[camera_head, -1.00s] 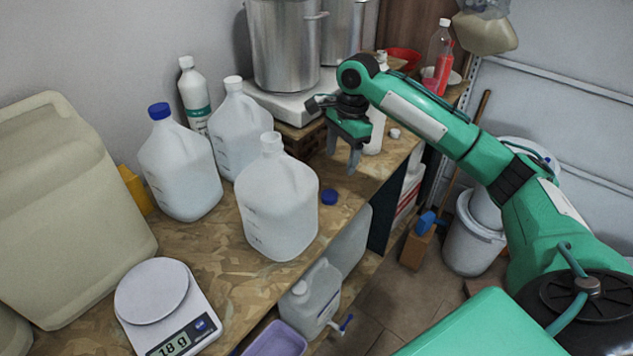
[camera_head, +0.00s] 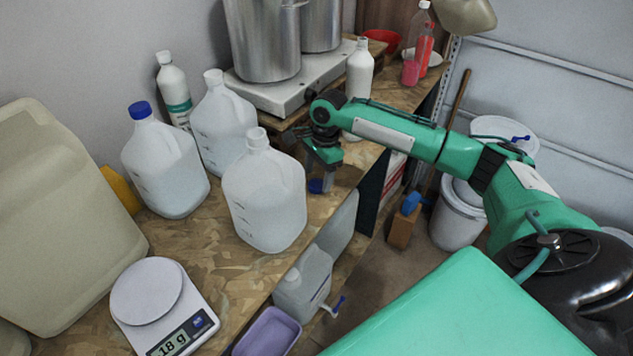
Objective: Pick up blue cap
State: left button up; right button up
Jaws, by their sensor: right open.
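The loose blue cap (camera_head: 315,186) lies on the wooden table near its right edge, just right of the front white jug (camera_head: 264,193). My right gripper (camera_head: 322,183) points down over the cap with its jaws open. Its fingertips are low, at about the cap's height, and partly hide the cap. I cannot tell whether they touch it. The front jug's mouth is uncapped white plastic. Another jug (camera_head: 165,165) at the left wears a blue cap (camera_head: 140,110). My left gripper is not in view.
A white jug (camera_head: 222,125) and a white bottle (camera_head: 173,88) stand behind. A scale (camera_head: 162,305) sits at the front, a large beige canister (camera_head: 60,220) at the left. Steel pots (camera_head: 262,40) stand at the back. The table (camera_head: 225,262) is bare in front of the jugs.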

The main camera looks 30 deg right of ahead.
notch_tip(320, 180, down, 2)
jog(key=shift+a, duration=0.15)
jog(key=shift+f, duration=0.1)
jog(key=c, duration=1)
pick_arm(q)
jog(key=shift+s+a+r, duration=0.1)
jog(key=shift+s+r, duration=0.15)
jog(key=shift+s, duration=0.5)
pick_arm(e)
jog(key=shift+c, duration=0.2)
